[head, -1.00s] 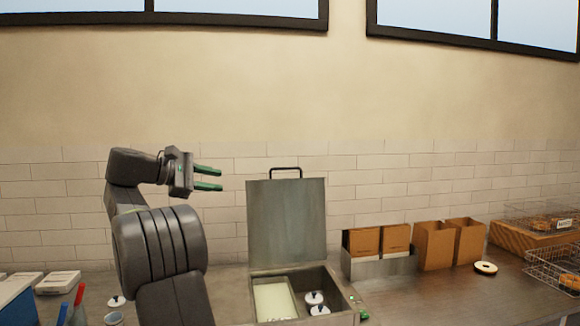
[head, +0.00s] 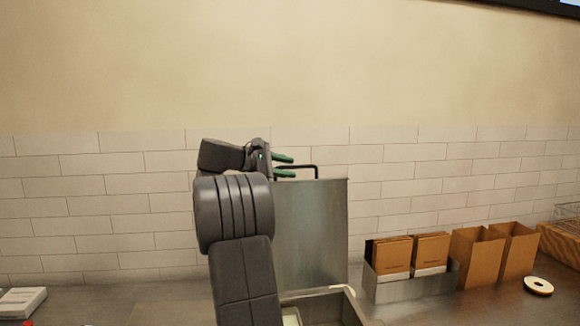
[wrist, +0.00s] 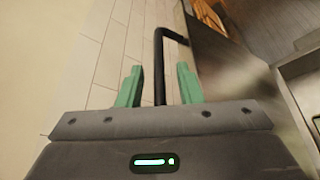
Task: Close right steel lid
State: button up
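The right steel lid (head: 312,230) stands upright, open, at the back of a steel bin (head: 340,308) in the counter. Its black handle (head: 316,170) rises from the top edge. My gripper (head: 294,166) is open at handle height, with its green fingers overlapping the handle's left part in the head view. In the wrist view, the handle (wrist: 160,60) shows between the two spread fingers of my gripper (wrist: 158,78); I cannot tell whether it touches them. The lid's steel face (wrist: 225,75) lies to the right there. My arm hides the lid's left side and part of the bin.
A steel holder (head: 415,287) with brown cartons stands right of the bin, then open brown bags (head: 478,255) and a bagel (head: 538,286). A white box (head: 20,301) lies far left. The tiled wall (head: 90,215) is close behind the lid.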

jog(key=shift+x, duration=0.8)
grip_shut()
